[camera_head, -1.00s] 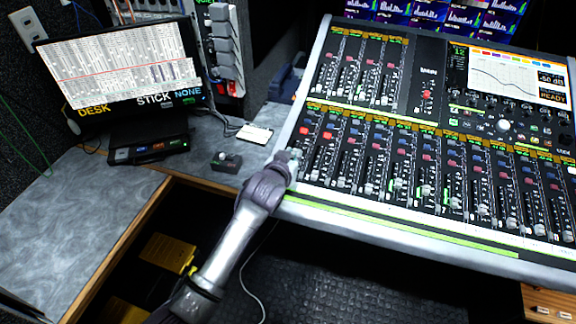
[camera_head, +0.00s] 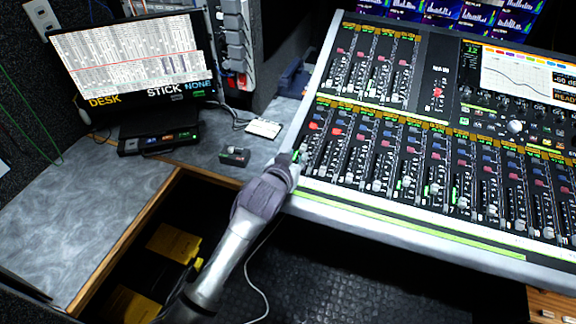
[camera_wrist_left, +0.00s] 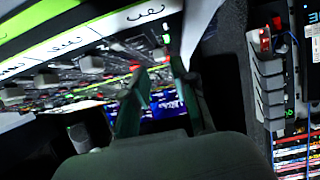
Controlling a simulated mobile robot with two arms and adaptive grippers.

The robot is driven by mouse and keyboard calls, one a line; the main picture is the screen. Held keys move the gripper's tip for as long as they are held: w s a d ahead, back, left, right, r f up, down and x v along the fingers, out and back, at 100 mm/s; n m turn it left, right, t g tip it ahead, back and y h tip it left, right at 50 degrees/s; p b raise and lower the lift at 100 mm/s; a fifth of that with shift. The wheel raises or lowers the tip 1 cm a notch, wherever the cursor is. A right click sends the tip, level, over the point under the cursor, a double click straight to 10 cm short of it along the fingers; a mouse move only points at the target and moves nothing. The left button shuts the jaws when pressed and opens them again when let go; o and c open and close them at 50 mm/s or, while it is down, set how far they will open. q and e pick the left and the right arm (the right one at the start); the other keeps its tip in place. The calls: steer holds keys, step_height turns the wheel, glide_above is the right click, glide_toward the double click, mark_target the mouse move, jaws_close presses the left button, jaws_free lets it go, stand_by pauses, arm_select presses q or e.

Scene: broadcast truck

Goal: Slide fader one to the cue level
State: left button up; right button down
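The mixing console (camera_head: 400,205) fills the right of the head view, with a lower bank of channel strips and grey fader caps. The leftmost lower strip (camera_head: 314,127) has a red button at its top; the lower part of this strip is close to my gripper and its fader cap is hard to make out. My left gripper (camera_head: 297,158) is at the console's front left corner, beside that strip. In the wrist view its two fingers (camera_wrist_left: 160,100) stand apart with a gap between them and nothing held. Several fader caps (camera_wrist_left: 90,65) show left of the fingers there. My right gripper is out of view.
A monitor (camera_head: 135,62) stands on the grey desk (camera_head: 75,200) at left. A small black box (camera_head: 234,156) and a white card (camera_head: 263,128) lie left of the gripper. Yellow cases (camera_head: 173,243) are below the desk. A rack (camera_wrist_left: 265,75) is at right in the wrist view.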

arm_select(q)
steer(key=v, duration=0.7)
steer(key=shift+s, duration=0.1)
steer(key=s+a+f+n+g+y, duration=0.1)
steer(key=s+a+f+g, duration=0.25)
steer(key=s+a, duration=0.4)
steer(key=s+a+f+g+y, duration=0.25)
steer(key=s+a+f, duration=0.25)
steer(key=s, duration=0.6)
steer(key=s+a+f+n+g+y, duration=0.1)
steer(key=s+a+f+g, duration=0.25)
steer(key=s+a, duration=0.45)
steer(key=s+d+f+g, duration=0.1)
steer(key=s+f, duration=0.1)
steer(key=f, duration=1.2)
steer(key=s+d+f, duration=0.1)
steer(key=s+f, duration=0.1)
steer(key=f, duration=1.3)
steer(key=s+a+f+g, duration=0.1)
steer(key=s+a+f, duration=0.1)
steer(key=s+f, duration=1.1)
steer(key=s, duration=0.2)
steer(key=shift+s+a+f+m, duration=0.3)
steer(key=shift+s+m, duration=0.05)
steer(key=shift+m, duration=0.05)
